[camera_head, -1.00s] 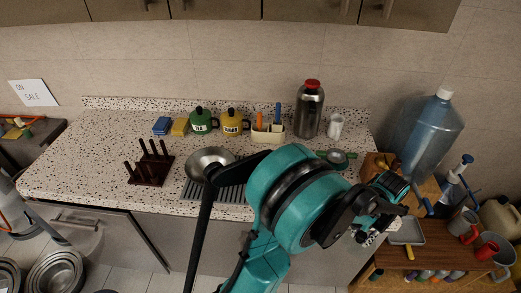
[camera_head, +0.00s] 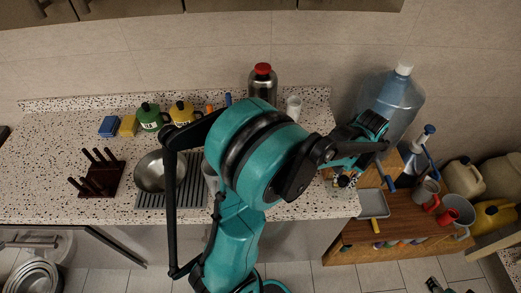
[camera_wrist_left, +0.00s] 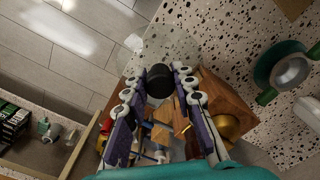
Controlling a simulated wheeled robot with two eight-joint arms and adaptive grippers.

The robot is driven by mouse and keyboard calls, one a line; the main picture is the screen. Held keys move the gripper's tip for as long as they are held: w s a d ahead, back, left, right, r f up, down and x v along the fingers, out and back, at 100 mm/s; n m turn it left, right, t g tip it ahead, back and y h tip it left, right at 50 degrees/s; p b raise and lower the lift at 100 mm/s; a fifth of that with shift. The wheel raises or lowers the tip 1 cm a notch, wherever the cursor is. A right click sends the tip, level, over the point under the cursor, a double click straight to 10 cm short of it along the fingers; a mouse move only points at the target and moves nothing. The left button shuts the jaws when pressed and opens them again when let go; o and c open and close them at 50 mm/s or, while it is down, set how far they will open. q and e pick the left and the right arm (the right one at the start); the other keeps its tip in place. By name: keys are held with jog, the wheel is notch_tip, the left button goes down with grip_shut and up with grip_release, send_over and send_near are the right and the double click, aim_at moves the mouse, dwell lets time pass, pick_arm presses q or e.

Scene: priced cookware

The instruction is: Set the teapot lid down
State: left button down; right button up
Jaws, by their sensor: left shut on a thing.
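My left gripper (camera_head: 346,181) is partly hidden behind my own arm in the head view, near the counter's right end. In the left wrist view its fingers (camera_wrist_left: 160,78) are closed on a black knob (camera_wrist_left: 159,82). A clear, see-through lid (camera_wrist_left: 172,44) shows faintly around and beyond the knob, above the counter edge. I cannot tell whether the lid touches anything. A green canister (camera_head: 150,118) and a yellow one (camera_head: 182,113) with black knobs stand at the back of the counter. My right gripper does not show clearly.
A wooden box (camera_wrist_left: 213,88) and a brass-coloured round thing (camera_wrist_left: 226,126) are close beside the fingers. A green-rimmed round item (camera_wrist_left: 284,70) lies on the speckled counter. A big blue bottle (camera_head: 391,105) and a wooden side table (camera_head: 405,225) are at the right.

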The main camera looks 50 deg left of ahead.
pick_arm(q)
jog(key=shift+s+a+f, duration=0.15)
jog(key=shift+s+a, duration=0.15)
jog(key=a+f, duration=0.2)
jog(key=a, duration=0.1)
jog(key=s+a+f+b, duration=0.1)
jog(key=a+f, duration=0.1)
jog(key=a, duration=0.2)
jog(key=s+a+f+b, duration=0.1)
jog(key=a+f, duration=0.1)
jog(key=a, duration=0.1)
jog(key=shift+s+a+f, duration=0.2)
jog(key=shift+s+a, duration=0.05)
jog(key=shift+f+b, duration=0.55)
jog(key=shift+f, duration=1.5)
jog(key=shift+f, duration=0.2)
jog(key=c, duration=1.3)
grip_release()
jog(key=shift+o, duration=0.2)
jog(key=shift+r, duration=0.1)
